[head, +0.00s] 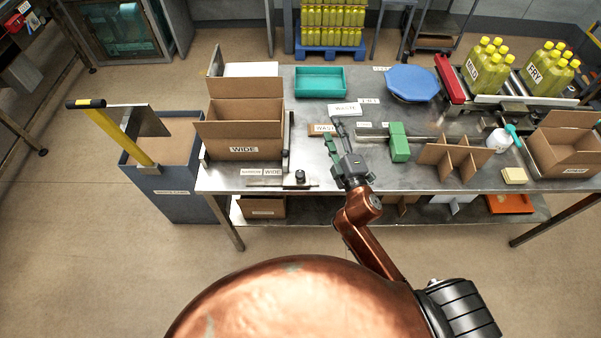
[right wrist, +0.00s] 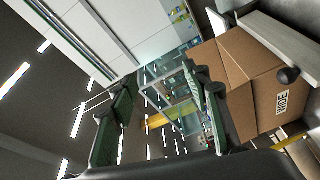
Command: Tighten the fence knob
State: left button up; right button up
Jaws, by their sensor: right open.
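The fence knob (head: 300,176) is a small black knob on a metal plate at the table's front edge, beside the NARROW and WIDE labels (head: 262,171). The metal fence (head: 287,140) runs back from there along the right side of the WIDE box. In the right wrist view the knob (right wrist: 288,75) shows at the right, in front of the cardboard. My right gripper (head: 335,136) is open and empty, above the table to the right of the knob and apart from it. Its green-padded fingers (right wrist: 160,92) stand wide apart. My left gripper is not in view.
The open WIDE box (head: 245,132) stands left of the fence and also shows in the right wrist view (right wrist: 250,85). A green block (head: 399,142) and cardboard divider (head: 455,158) stand to the right. A grey bin (head: 185,195) with a yellow-handled tool stands left of the table.

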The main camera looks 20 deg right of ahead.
jog(key=w+a+r+n+t+y, duration=0.1)
jog(key=a+r+n+y, duration=0.4)
jog(key=a+n, duration=0.15)
jog(key=w+a+r+n+y, duration=0.1)
jog(key=a+r+n+y, duration=0.3)
jog(key=a+n, duration=0.25)
jog(key=s+a+f+n+g+y, duration=0.2)
jog(key=a+n+g+y, duration=0.3)
jog(key=a+n, duration=0.4)
jog(key=s+a+f+n+g+y, duration=0.1)
jog(key=s+a+n+g+y, duration=0.2)
jog(key=a+n+g, duration=0.55)
jog(key=n+g+h, duration=0.6)
jog(key=n+h, duration=0.8)
jog(key=h, duration=0.3)
send_over(300, 173)
jog(key=f, duration=1.9)
jog(key=shift+a+f, duration=0.15)
jog(key=shift+a, duration=0.1)
jog(key=shift+d+f, duration=0.15)
jog(key=shift+d, duration=0.15)
notch_tip(300, 173, down, 7)
jog(key=shift+f+p, duration=0.15)
jog(key=shift+p, duration=0.3)
